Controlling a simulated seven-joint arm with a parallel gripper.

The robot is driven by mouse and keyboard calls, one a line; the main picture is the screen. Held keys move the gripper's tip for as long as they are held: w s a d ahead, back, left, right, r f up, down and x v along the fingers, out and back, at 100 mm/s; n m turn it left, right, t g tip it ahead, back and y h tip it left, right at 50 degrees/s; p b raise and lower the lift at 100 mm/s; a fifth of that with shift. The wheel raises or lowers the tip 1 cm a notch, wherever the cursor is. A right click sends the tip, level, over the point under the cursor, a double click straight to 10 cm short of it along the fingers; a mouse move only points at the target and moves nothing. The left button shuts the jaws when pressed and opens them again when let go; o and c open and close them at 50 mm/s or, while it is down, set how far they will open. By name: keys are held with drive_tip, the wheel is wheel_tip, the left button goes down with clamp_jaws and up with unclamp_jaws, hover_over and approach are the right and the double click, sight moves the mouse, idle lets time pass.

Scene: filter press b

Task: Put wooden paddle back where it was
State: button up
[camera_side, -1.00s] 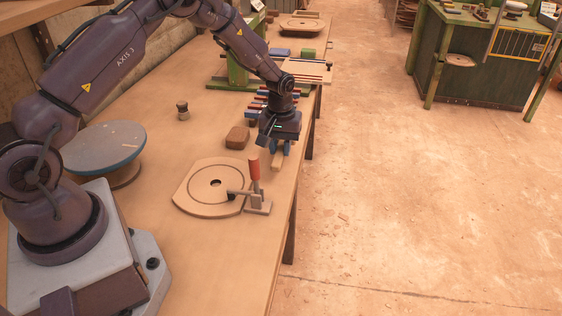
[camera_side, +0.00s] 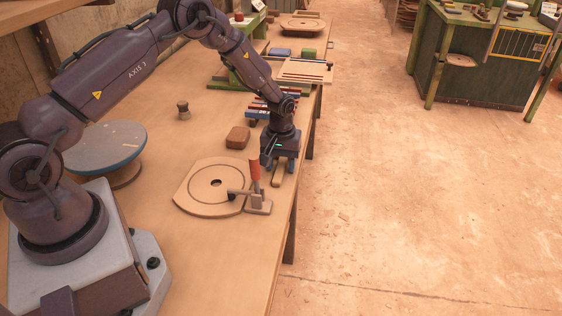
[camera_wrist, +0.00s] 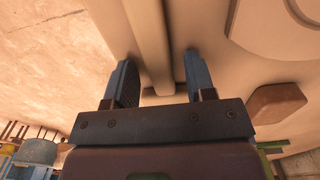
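The wooden paddle (camera_side: 277,179) is a narrow, pale wooden piece near the right edge of the bench, just behind the red-handled clamp. In the wrist view the paddle (camera_wrist: 150,40) is a long bar running between my fingers. My gripper (camera_side: 278,168) is low over the paddle, pointing down. In the wrist view my gripper (camera_wrist: 159,62) has its two blue fingers spread, one on each side of the paddle, with gaps showing. The paddle's far end is partly hidden by my gripper in the side view.
A round-grooved wooden plate (camera_side: 205,195) with a red-handled clamp (camera_side: 255,170) stands in front of my gripper. A brown block (camera_side: 238,137) lies to its left, also in the wrist view (camera_wrist: 277,103). A striped rack (camera_side: 258,108) is behind. The bench edge is close on the right.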

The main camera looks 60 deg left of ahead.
wheel_tip(320, 180, up, 12)
wheel_tip(320, 180, up, 10)
drive_tip(key=m+t, duration=0.1)
drive_tip(key=m, duration=0.1)
hover_over(281, 165)
drive_tip(key=s+d, duration=0.3)
drive_tip(key=s+d+r+m+t, duration=0.2)
drive_tip(key=s+d+r, duration=0.1)
drive_tip(key=s+r, duration=0.55)
drive_tip(key=s+d+r+m+t, duration=0.1)
drive_tip(key=s+d+r+m, duration=0.1)
drive_tip(key=s, duration=0.5)
drive_tip(key=s+d+r+m+t, duration=0.1)
drive_tip(key=s+d+r+m, duration=0.1)
drive_tip(key=s, duration=0.6)
drive_tip(key=shift+r+m+t, duration=0.2)
drive_tip(key=shift+m+t, duration=0.1)
drive_tip(key=shift+m, duration=0.2)
drive_tip(key=shift+s+d, duration=0.1)
